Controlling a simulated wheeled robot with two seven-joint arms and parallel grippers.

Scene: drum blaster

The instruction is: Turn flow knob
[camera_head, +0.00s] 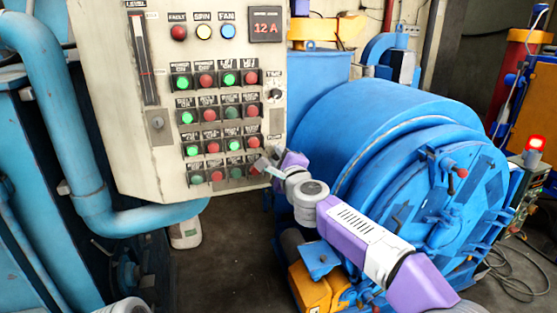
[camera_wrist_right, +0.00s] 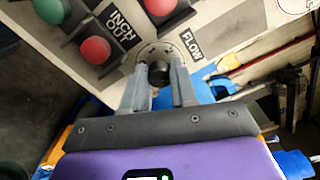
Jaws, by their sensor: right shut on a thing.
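The flow knob (camera_wrist_right: 158,73) is a small black knob on a round plate, with a FLOW label (camera_wrist_right: 191,44) beside it in the right wrist view. My right gripper (camera_wrist_right: 160,68) has one grey finger on each side of the knob and is shut on it. In the head view my right gripper (camera_head: 266,167) is at the lower right edge of the beige control panel (camera_head: 135,130), and the knob is hidden there behind it. My left gripper is not in view.
Rows of red and green buttons (camera_head: 207,80) fill the panel, with a TIMER knob (camera_head: 276,95) above my gripper. In the wrist view a red button (camera_wrist_right: 95,50) sits close to the left finger. A large blue drum (camera_head: 370,130) stands right of the panel.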

